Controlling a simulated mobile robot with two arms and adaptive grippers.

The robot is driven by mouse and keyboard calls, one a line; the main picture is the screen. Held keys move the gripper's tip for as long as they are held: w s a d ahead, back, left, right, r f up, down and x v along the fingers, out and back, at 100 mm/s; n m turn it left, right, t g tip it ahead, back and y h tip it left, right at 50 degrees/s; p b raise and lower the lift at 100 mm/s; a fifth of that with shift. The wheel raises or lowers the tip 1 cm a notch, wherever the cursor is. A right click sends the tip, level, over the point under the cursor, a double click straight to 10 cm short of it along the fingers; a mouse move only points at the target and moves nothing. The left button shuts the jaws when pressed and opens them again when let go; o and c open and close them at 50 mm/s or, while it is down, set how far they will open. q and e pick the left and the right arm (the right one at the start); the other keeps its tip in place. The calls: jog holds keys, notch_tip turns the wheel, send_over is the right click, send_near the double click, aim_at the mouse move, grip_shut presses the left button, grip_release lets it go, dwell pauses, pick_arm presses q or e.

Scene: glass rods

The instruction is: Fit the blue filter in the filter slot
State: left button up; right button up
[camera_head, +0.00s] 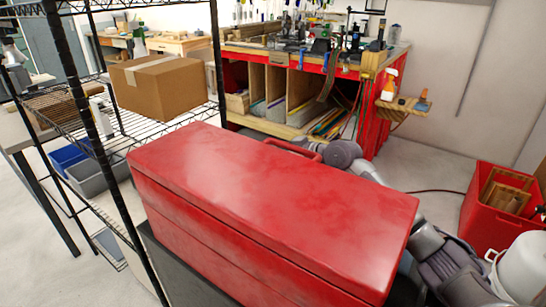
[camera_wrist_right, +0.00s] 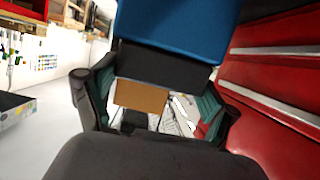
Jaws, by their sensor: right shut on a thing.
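The blue filter (camera_wrist_right: 180,28), a blue block with a dark lower part, fills the top middle of the right wrist view and runs out of the frame. My right gripper (camera_wrist_right: 158,80) is shut on it, with a finger at each side of the dark part. In the head view, grey links of my right arm show behind and right of the red box, and the gripper and filter are hidden. My left gripper is in neither view. I cannot make out the filter slot in either view.
A large red box (camera_head: 270,200) fills the head view's foreground. A wire shelf (camera_head: 140,128) with a cardboard box (camera_head: 158,84) stands left. A red workbench (camera_head: 375,120) is behind, and a red crate (camera_head: 484,222) at right. Red drawers (camera_wrist_right: 285,80) are close beside the right gripper.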

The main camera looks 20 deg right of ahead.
jog(key=shift+f, duration=0.5)
jog(key=o, duration=0.6)
jog(key=shift+f, duration=0.1)
jog(key=shift+o, duration=1.1)
